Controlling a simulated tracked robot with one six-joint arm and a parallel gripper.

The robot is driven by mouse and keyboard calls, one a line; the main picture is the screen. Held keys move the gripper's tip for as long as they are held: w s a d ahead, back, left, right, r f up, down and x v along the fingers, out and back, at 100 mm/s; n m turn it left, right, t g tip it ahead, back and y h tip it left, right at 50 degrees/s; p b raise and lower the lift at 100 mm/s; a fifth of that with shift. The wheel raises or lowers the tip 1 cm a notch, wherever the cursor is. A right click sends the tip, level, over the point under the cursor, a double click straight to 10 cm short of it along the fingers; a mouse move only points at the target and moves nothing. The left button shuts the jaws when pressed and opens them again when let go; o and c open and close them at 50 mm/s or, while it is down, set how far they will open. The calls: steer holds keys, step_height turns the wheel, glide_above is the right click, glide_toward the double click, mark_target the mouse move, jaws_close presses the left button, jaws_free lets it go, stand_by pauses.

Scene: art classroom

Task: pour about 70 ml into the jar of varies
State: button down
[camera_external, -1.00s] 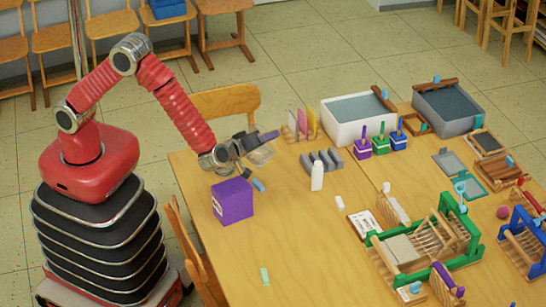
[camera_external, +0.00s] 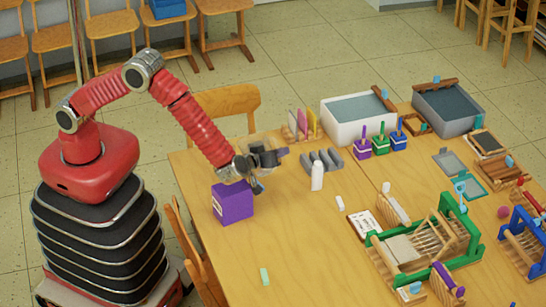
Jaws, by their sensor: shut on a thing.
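My gripper (camera_external: 264,158) is above the table's left part, just right of and above a purple box (camera_external: 232,202). It is shut on a small, dark greyish thing (camera_external: 282,152) that sticks out to the right. It is too small and blurred to tell whether this is a vessel or what it holds. No jar can be clearly picked out. Three small containers with upright handles, purple (camera_external: 363,149), green (camera_external: 381,145) and blue (camera_external: 399,143), stand right of the middle. A white bottle (camera_external: 317,177) stands upright right of my gripper.
A grey rack (camera_external: 325,160) is beside the bottle. Colored boards (camera_external: 300,125) stand behind. Two water-filled tubs, white (camera_external: 345,135) and grey (camera_external: 450,120), are at the back. Wooden frames, one green (camera_external: 440,257), crowd the right. The front left tabletop (camera_external: 290,245) is mostly clear.

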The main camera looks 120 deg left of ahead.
steer(key=shift+w+f+m+g, duration=0.35)
steer(key=shift+w+f, duration=0.2)
steer(key=shift+f, duration=0.35)
steer(key=shift+w+a+f+m+g, duration=0.15)
steer(key=shift+w+f+m+g, duration=0.95)
steer(key=shift+m, duration=0.35)
steer(key=shift+f, duration=0.1)
